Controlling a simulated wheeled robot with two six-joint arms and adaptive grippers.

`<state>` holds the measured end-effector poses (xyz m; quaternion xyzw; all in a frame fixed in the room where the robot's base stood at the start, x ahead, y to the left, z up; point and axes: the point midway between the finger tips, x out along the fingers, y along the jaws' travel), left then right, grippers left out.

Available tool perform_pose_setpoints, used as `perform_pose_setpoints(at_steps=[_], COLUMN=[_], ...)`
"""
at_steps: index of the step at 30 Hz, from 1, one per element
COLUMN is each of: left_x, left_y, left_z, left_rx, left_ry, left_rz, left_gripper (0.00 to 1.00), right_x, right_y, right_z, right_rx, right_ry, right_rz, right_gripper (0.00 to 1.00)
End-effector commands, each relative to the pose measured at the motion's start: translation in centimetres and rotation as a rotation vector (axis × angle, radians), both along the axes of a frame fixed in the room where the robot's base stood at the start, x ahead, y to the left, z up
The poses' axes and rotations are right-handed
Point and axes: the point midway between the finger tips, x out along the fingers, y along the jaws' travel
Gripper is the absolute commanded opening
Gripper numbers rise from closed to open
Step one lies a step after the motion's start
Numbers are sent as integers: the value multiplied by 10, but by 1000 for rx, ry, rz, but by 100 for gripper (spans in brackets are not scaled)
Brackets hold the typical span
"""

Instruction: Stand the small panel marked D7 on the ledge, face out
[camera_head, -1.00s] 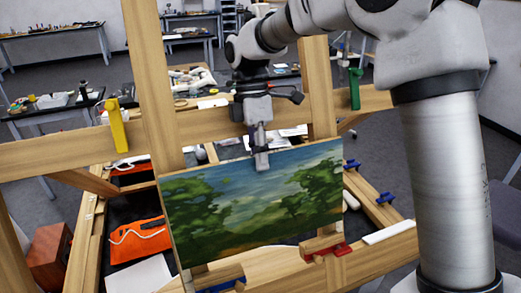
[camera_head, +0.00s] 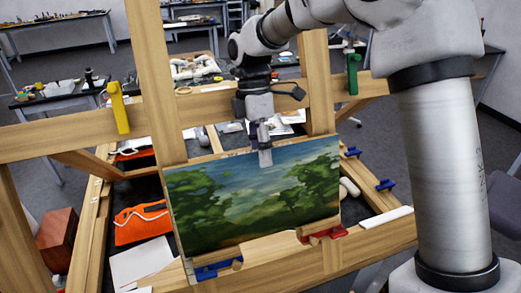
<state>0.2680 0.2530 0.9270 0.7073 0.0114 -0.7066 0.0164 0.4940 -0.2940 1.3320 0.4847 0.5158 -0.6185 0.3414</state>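The small panel (camera_head: 250,205), painted with trees under a blue sky, is upright in front of the wooden frame, painted face toward me. No D7 mark shows. My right gripper (camera_head: 265,157) comes down from above and is shut on the middle of its top edge, one finger in front of the painting. The panel's lower edge is right at the wooden ledge (camera_head: 275,262), behind a red-based block (camera_head: 322,234) at right and a blue-based block (camera_head: 217,269) at left. I cannot tell whether it rests on the ledge. My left gripper is not in view.
A yellow clamp (camera_head: 118,107) and a green clamp (camera_head: 352,73) sit on the crossbar. Blue clamps (camera_head: 386,185) lie at right. Cluttered tables stand behind.

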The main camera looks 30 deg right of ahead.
Motion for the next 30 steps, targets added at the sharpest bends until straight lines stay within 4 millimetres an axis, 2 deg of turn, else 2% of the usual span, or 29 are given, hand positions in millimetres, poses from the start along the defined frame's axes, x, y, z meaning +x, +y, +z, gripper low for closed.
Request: perform_pose_setpoints(at_steps=[4,7,15,19,23,30], left_x=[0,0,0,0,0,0], left_y=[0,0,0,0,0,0], left_z=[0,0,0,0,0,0], left_rx=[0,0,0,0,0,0], left_ry=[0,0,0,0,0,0], left_rz=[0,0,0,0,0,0], left_gripper=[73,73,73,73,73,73], right_x=[1,5,25,32,34,34], right_y=[0,-1,-7,-9,-9,-9], right_z=[3,16,80,103,114,115], right_rx=[0,-1,-1,-1,0,0], right_ry=[0,-3,-6,-4,-1,-1], right_rz=[0,0,0,0,0,0], right_gripper=[45,45,45,45,45,45])
